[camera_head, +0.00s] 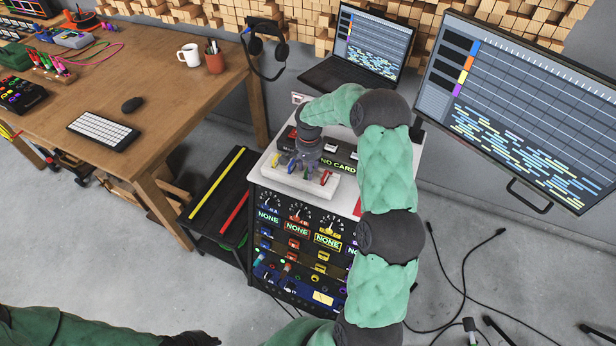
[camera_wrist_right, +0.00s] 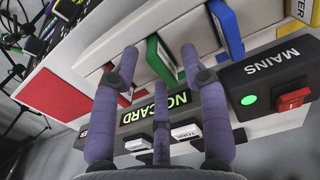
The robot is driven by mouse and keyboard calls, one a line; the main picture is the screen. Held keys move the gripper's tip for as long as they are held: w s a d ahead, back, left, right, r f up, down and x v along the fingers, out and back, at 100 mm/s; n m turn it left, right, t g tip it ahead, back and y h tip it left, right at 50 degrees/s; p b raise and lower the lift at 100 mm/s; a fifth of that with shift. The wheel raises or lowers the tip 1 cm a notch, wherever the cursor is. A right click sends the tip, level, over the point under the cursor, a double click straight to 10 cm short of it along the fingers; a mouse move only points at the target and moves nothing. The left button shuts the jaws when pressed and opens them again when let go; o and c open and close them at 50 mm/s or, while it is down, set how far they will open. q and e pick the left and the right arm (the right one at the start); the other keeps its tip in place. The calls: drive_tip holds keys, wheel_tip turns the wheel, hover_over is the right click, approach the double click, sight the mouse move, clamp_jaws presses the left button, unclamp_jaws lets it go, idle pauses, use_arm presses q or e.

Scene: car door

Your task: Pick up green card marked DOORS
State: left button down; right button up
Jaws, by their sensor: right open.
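The green card (camera_wrist_right: 161,60) stands on edge in a slot of a pale card holder (camera_wrist_right: 200,35) in the right wrist view; I cannot read its marking. A blue card (camera_wrist_right: 227,28), a red card (camera_wrist_right: 122,92) and a yellow card (camera_wrist_right: 303,10) stand in the same row. My right gripper (camera_wrist_right: 160,57) is open, with its fingers reaching to either side of the green card; I cannot tell if they touch it. In the head view my right gripper (camera_head: 306,160) points down over the holder and partly hides the cards. My left gripper (camera_head: 190,339) is only partly visible at the bottom edge.
A black box reading NO CARD (camera_head: 338,162) stands behind the holder. In the wrist view its MAINS section (camera_wrist_right: 280,75) has a red switch. The holder sits on a rack (camera_head: 300,250) of dials. A wooden desk (camera_head: 150,70) is left; a large monitor (camera_head: 520,110) is right.

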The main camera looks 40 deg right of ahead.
drive_tip(key=shift+f, duration=0.5)
clamp_jaws()
drive_tip(key=shift+r, duration=0.1)
